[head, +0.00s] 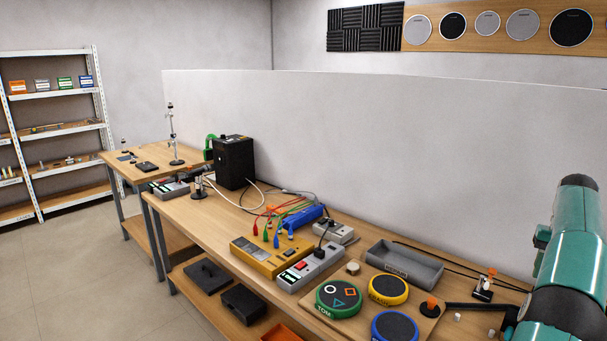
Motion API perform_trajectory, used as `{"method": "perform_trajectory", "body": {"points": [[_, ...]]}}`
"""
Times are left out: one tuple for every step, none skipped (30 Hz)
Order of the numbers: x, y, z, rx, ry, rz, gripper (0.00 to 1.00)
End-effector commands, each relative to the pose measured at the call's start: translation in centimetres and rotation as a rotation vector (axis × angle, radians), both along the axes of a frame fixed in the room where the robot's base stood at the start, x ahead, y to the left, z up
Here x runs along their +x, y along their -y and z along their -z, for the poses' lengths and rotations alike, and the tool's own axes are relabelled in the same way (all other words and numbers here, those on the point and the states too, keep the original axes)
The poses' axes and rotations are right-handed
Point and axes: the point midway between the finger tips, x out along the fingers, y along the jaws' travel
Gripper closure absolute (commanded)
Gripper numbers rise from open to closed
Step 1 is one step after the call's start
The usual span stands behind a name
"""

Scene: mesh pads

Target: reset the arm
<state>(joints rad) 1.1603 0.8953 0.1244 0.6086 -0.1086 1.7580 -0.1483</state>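My own teal arm (567,265) rises at the right edge of the head view, with a dark cap at its top. Its lower part runs out of the picture at the bottom right. A dark link shows beside it near the table's right end. My gripper cannot be made out in this view, so what it holds, if anything, is hidden.
A wooden bench (190,212) carries a green pad (338,299), a yellow pad (388,290), a blue pad (394,327), a grey tray (404,264), a yellow box (271,257) with cables and a black speaker (233,162). A white partition (400,150) stands behind. Floor at left is clear.

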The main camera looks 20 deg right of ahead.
Motion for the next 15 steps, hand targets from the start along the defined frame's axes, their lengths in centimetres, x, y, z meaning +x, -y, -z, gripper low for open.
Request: {"method": "perform_trajectory", "body": {"points": [[0.1,0.0,0.0,0.0,0.0,0.0,0.57],[0.1,0.0,0.0,0.0,0.0,0.0,0.57],[0.1,0.0,0.0,-0.001,0.001,0.0,0.57],[0.6,-0.4,-0.4,-0.005,0.002,-0.008,0.57],[1.3,-1.0,-0.8,-0.01,0.004,-0.02,0.57],[2.0,-1.7,-1.3,-0.016,0.005,-0.033,0.57],[2.6,-2.2,-1.6,-0.021,0.006,-0.042,0.57],[3.2,-2.6,-1.9,-0.026,0.008,-0.051,0.57],[3.8,-3.3,-2.3,-0.032,0.01,-0.063,0.57],[4.3,-3.9,-2.6,-0.038,0.012,-0.073,0.57],[4.8,-4.4,-3.0,-0.043,0.013,-0.082,0.57],[5.5,-5.2,-3.4,-0.05,0.017,-0.094,0.57],[6.0,-5.9,-3.8,-0.056,0.019,-0.105,0.57],[6.5,-6.6,-4.2,-0.061,0.021,-0.116,0.57],[7.3,-7.6,-4.7,-0.07,0.024,-0.132,0.57]]}}
